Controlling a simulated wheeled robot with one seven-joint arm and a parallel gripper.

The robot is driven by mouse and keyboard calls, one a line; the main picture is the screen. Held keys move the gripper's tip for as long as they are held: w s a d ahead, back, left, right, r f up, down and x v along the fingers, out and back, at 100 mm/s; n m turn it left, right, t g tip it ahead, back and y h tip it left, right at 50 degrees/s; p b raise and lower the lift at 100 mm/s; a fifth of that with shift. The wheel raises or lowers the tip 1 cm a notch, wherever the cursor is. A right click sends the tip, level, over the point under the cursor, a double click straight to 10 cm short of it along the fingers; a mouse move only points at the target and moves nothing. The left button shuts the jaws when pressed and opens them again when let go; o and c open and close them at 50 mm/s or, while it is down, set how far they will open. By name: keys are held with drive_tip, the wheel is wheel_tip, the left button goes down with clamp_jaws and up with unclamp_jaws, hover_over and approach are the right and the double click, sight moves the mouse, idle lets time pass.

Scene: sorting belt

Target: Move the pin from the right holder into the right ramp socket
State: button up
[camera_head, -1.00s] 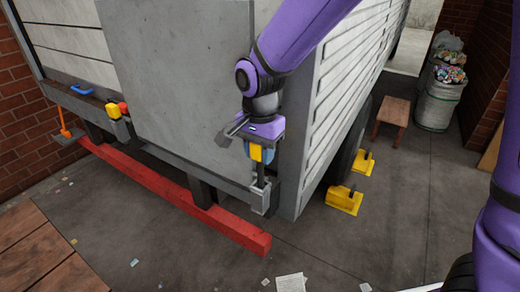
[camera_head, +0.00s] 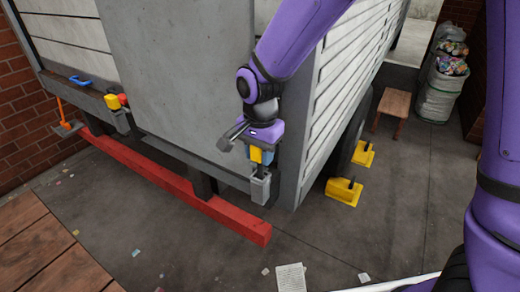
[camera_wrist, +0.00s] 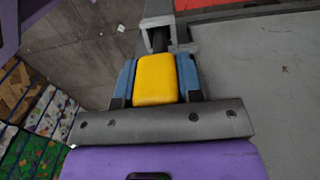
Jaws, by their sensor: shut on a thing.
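The pin has a yellow block head (camera_head: 256,154) and a dark shaft below it. The head also shows in the wrist view (camera_wrist: 155,79), between the blue fingers of my gripper (camera_head: 261,152), which is shut on it. A grey bracket with an open top (camera_head: 261,187) sits at the right rear corner of the truck, just below the pin; it also shows in the wrist view (camera_wrist: 155,21). The shaft points down towards it. I cannot tell whether the tip is inside the bracket. Which bracket is the holder and which the socket is unclear.
A large grey panel (camera_head: 165,80) stands upright beside my gripper. A red bar (camera_head: 185,192) runs low along the truck's rear. Yellow wheel chocks (camera_head: 343,191) and a wooden stool (camera_head: 393,103) are at right. A yellow-and-red piece (camera_head: 116,102) sits at the left bracket.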

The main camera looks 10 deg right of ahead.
sight(260, 167)
drive_tip(key=shift+f, duration=2.15)
drive_tip(key=o, duration=1.2)
drive_tip(key=shift+f, duration=0.1)
drive_tip(key=shift+c, duration=0.2)
wheel_tip(260, 167, up, 11)
drive_tip(key=shift+f, duration=0.1)
drive_tip(key=shift+s, duration=0.1)
